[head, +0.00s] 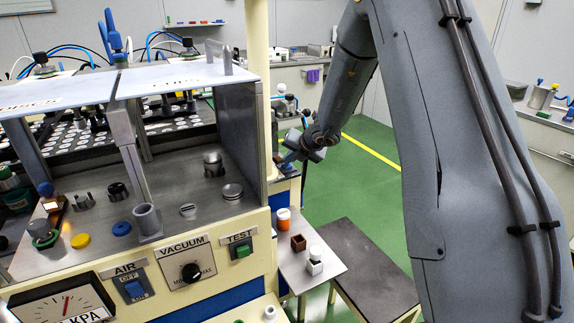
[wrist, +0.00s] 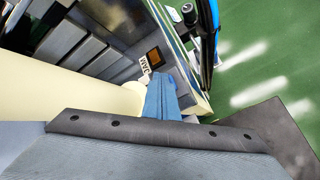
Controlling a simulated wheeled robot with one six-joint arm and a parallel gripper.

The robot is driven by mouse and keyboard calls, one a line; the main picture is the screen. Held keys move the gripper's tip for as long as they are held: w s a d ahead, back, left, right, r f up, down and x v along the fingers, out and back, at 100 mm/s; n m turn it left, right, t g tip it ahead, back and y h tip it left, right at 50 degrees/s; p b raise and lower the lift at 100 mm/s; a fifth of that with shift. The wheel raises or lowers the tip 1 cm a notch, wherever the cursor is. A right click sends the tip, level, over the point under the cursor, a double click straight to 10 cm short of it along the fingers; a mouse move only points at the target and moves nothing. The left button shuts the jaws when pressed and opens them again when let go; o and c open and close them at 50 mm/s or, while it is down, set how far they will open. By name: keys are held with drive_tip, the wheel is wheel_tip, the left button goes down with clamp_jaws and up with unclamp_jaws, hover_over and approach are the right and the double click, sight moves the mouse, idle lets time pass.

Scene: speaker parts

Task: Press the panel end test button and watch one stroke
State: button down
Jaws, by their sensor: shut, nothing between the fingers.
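The green TEST button (head: 243,251) sits under its white label at the right end of the cream front panel (head: 218,285). Its face is unobstructed in the head view. My gripper shows in the wrist view as blue fingers (wrist: 162,98), shut together with nothing between them, beside a cream rounded part of the machine. In the head view the end of my arm is beyond the machine's right corner post, well apart from the button; the fingertips are not clear there. The button cannot be made out in the wrist view.
A side shelf (head: 298,277) holds small parts, including an orange-and-white jar (head: 283,219). A dark-topped table (head: 362,262) stands beside it. Green floor lies beyond.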

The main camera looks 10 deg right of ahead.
sight(289, 167)
drive_tip(key=shift+r+p, duration=0.9)
wheel_tip(289, 167, up, 5)
drive_tip(key=p, duration=0.5)
idle(0.4)
